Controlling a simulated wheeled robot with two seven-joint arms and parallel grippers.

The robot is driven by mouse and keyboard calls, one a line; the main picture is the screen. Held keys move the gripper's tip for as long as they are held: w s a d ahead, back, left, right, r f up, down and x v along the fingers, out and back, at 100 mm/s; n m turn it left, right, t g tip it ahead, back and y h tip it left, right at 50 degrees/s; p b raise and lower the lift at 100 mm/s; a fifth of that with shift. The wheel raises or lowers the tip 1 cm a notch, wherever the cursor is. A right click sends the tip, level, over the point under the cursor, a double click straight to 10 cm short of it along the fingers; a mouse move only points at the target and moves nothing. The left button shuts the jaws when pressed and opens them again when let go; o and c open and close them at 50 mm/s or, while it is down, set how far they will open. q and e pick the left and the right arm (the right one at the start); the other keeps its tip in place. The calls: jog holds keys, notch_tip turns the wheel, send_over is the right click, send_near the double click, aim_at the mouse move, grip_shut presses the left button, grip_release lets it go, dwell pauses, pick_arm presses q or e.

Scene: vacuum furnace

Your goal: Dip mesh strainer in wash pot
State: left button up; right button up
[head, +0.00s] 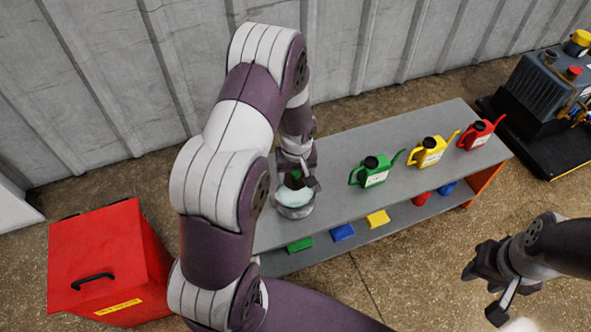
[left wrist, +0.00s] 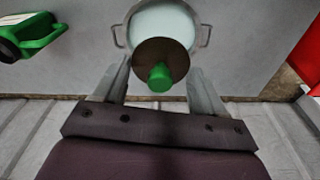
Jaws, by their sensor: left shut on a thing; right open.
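The wash pot (head: 295,211) is a metal pot with side handles and pale liquid, standing at the left end of the grey bench. It also shows at the top of the left wrist view (left wrist: 205,36). The mesh strainer shows in the left wrist view as a round brown disc (left wrist: 150,52) with a green knob, overlapping the pot. My left gripper (head: 296,180) points down over the pot and is shut on the strainer. Whether the mesh touches the liquid cannot be told. My right gripper (head: 482,292) is open and empty, right of the bench.
Green (head: 372,170), yellow (head: 430,151) and red (head: 478,134) cans stand on the bench top (head: 335,150). Coloured blocks lie on the lower shelf. A red box (head: 105,255) stands at left, and a dark machine (head: 545,88) at the far right.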

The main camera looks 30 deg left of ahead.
pick_arm(q)
notch_tip(320, 180, down, 9)
jog(key=b, duration=0.7)
jog(key=shift+f, duration=0.1)
dwell(3.2)
notch_tip(320, 180, up, 10)
jog(key=p, duration=0.8)
jog(key=shift+f, duration=0.1)
